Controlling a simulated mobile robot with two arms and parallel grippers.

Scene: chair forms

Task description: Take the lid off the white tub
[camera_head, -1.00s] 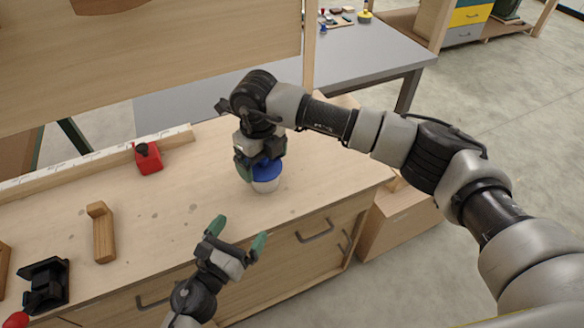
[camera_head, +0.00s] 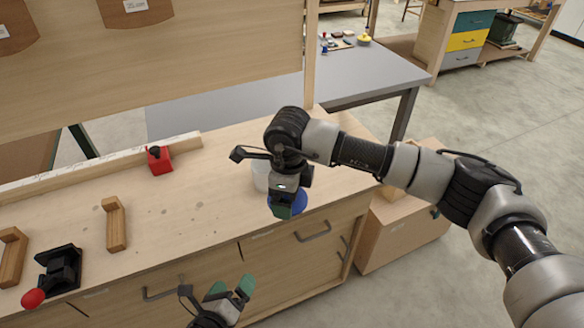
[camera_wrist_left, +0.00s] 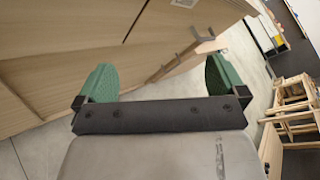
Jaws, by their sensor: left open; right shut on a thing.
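The white tub (camera_head: 261,176) stands on the wooden bench top, partly hidden behind my right gripper. Its top looks uncovered, and the inside cannot be seen. My right gripper (camera_head: 284,209) is shut on the blue lid (camera_head: 300,201) and holds it in front of the tub, near the bench's front edge, apart from the tub. My left gripper (camera_head: 231,288) is open and empty in front of the bench drawers, below the top. In the left wrist view its green fingers (camera_wrist_left: 160,78) are wide apart with nothing between them.
A red block-like item (camera_head: 160,165) sits at the back of the bench. A wooden piece (camera_head: 116,224) and a black device with a red knob (camera_head: 60,270) are at the left. The bench middle is clear.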

